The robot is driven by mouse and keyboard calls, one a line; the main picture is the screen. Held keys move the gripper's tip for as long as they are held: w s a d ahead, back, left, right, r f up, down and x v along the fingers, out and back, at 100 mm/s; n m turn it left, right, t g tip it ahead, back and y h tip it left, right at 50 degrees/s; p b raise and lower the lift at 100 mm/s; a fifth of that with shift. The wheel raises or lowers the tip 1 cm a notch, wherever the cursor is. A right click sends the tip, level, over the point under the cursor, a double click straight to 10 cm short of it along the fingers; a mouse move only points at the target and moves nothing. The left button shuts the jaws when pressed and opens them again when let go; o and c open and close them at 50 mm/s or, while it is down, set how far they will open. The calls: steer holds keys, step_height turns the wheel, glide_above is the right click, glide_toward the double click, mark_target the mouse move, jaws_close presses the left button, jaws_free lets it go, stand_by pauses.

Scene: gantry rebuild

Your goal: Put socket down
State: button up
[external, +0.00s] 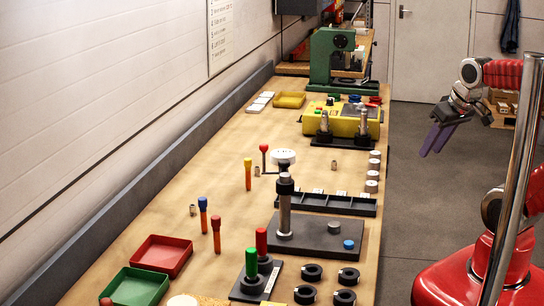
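My gripper (430,153) is at the upper right, over the grey floor and to the right of the bench. Its two purple fingers point down and to the left, close beside each other. I see no socket between them, but the view is too small to tell whether they hold anything. Small metallic cylinders that may be sockets stand on the bench: one at the left (193,210), one near the middle (257,171) and one farther right (334,167). I cannot tell which one is the task's socket.
The long wooden bench (215,140) holds a red tray (163,256), a green tray (136,288), a dark plate with an upright post (285,212), a black compartment rack (325,202), a yellow fixture (345,122) and a green press (322,60).

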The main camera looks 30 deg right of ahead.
steer(key=w+a+f+n, duration=0.1)
steer(key=w+a, duration=0.1)
steer(key=w, duration=1.2)
steer(key=w+a+n+g+y, duration=0.1)
steer(key=w+n, duration=0.1)
steer(key=w, duration=1.2)
steer(key=shift+w+a+f, duration=0.35)
steer(key=shift+a, duration=0.05)
steer(key=shift+f, duration=0.15)
glide_toward(336, 166)
steer(key=shift+w+d+f, duration=0.2)
steer(key=shift+w+f, duration=0.6)
steer(key=shift+f, duration=0.2)
steer(key=shift+f, duration=0.15)
